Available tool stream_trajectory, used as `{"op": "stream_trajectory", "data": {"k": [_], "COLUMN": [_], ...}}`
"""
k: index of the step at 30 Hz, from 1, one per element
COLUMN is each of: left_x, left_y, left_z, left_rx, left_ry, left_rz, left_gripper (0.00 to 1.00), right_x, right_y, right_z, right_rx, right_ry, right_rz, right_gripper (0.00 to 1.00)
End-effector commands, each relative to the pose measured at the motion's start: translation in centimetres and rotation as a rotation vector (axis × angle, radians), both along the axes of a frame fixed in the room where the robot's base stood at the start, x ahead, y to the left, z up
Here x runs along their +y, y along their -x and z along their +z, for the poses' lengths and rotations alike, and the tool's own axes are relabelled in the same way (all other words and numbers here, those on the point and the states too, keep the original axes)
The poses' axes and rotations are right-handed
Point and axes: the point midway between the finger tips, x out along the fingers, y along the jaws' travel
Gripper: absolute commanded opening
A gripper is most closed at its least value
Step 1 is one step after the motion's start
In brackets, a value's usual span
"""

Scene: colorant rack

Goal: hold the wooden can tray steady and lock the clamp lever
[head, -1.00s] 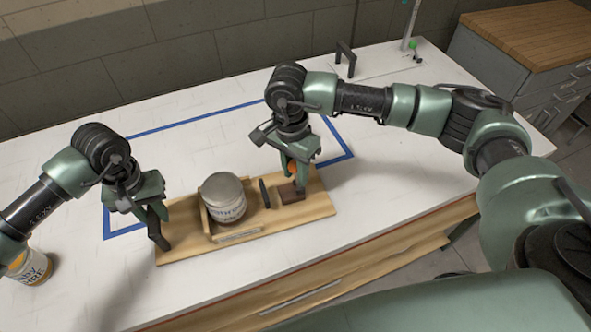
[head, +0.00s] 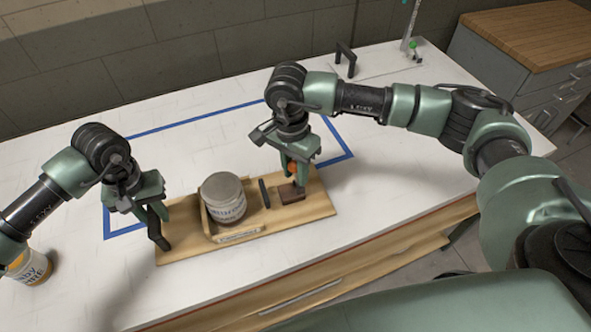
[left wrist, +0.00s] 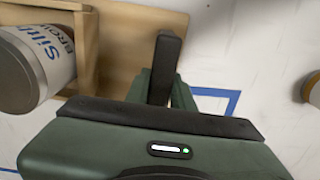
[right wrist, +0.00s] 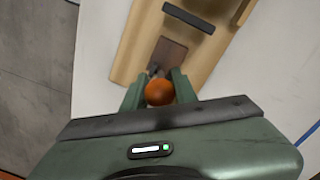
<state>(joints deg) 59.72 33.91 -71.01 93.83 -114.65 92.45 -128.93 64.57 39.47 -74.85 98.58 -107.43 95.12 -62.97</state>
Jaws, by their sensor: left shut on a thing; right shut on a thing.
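The wooden can tray (head: 185,248) lies on the white table, with a silver-lidded can (head: 223,199) upright in its walled pocket. My left gripper (head: 157,222) is shut on the black handle (head: 158,236) at the tray's left end; the left wrist view shows the handle (left wrist: 165,65) between the fingers. My right gripper (head: 294,172) is shut on the clamp lever's orange knob (right wrist: 159,92), above the brown clamp base (head: 290,193) at the tray's right end.
Blue tape (head: 215,112) outlines an area on the table behind the tray. Another can (head: 30,268) stands at the left, partly behind my left arm. A black handle (head: 345,58) and a post stand at the back right. The table's front edge is close to the tray.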

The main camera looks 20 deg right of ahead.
Motion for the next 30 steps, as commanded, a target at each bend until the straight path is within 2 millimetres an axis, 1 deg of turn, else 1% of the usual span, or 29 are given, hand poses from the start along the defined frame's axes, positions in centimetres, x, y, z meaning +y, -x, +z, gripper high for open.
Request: {"op": "stream_trajectory", "data": {"k": [5,11,17,30], "left_x": [0.0,0.0,0.0,0.0], "left_y": [0.1,0.1,0.1,0.1], "left_z": [-0.1,-0.1,-0.1,-0.1], "left_rx": [0.003,0.003,0.003,0.003], "left_ry": [0.0,0.0,0.0,-0.001], "left_rz": [0.0,0.0,-0.001,0.0], "left_gripper": [0.0,0.0,0.0,0.0], "right_x": [0.0,-0.5,-1.5,-3.6], "right_y": [-0.1,0.0,0.2,0.3], "right_z": [0.1,0.1,0.0,-0.5], "right_rx": [-0.002,-0.003,-0.011,-0.035], "right_ry": [-0.008,-0.067,-0.197,-0.539], "right_rz": [0.0,-0.003,-0.006,-0.007], "right_gripper": [0.0,0.0,0.0,0.0]}}
